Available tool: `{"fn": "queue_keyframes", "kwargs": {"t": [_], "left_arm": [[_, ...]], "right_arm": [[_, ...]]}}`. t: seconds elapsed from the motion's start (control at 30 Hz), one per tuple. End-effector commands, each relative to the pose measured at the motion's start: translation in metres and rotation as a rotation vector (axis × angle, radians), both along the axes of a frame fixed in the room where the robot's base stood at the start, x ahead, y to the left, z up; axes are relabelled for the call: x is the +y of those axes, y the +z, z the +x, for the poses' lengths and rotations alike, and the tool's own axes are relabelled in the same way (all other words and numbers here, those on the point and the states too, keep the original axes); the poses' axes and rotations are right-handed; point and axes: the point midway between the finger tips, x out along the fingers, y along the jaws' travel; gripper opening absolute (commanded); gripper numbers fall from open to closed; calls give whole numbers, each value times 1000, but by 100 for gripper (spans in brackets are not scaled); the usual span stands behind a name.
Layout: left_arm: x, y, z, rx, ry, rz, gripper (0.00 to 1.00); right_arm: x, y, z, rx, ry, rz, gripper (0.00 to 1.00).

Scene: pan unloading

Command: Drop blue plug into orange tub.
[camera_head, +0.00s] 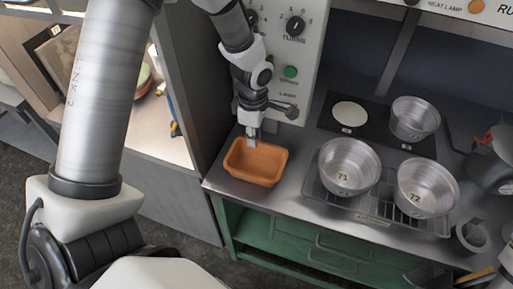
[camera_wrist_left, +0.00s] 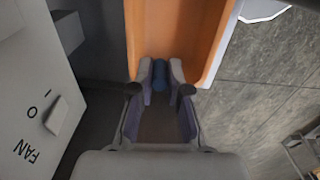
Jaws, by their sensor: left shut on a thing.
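The orange tub (camera_head: 256,162) sits at the left front of the steel worktop; it also fills the upper middle of the left wrist view (camera_wrist_left: 200,30). My left gripper (camera_head: 253,138) points down over the tub's back part. In the left wrist view my left gripper (camera_wrist_left: 160,78) is shut on the blue plug (camera_wrist_left: 160,74), a small dark blue cylinder between the fingertips, with the tub behind it. The plug cannot be made out in the head view. My right gripper is not in view.
Pot 71 (camera_head: 348,166) and pot 72 (camera_head: 425,188) stand on a wire rack right of the tub. A smaller pot (camera_head: 414,118) stands on the dark hob behind them. A control panel (camera_head: 291,50) with knobs rises behind the tub. Green drawers (camera_head: 330,252) are below.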

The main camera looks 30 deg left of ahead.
Motion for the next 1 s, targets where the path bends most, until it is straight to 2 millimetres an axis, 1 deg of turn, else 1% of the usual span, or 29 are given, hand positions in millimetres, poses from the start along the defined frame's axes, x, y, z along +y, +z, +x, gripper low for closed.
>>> {"fn": "queue_keyframes", "kwargs": {"t": [0.07,0.1,0.17,0.2,0.47,0.57,0.67,0.9,1.0], "left_arm": [[0,1,0,0,0,0,5],[0,1,0,0,0,0,19],[0,1,0,0,0,0,41],[0,1,0,0,0,0,45],[0,2,0,0,0,0,45],[0,7,1,-2,0,1,45],[0,23,1,-4,0,1,45],[0,84,1,-5,0,0,45],[0,104,1,-3,1,0,45]], "right_arm": [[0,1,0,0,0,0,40],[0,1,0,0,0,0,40],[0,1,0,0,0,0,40],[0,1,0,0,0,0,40],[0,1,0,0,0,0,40],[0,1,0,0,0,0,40],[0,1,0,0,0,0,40],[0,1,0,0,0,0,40],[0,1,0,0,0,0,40]]}}
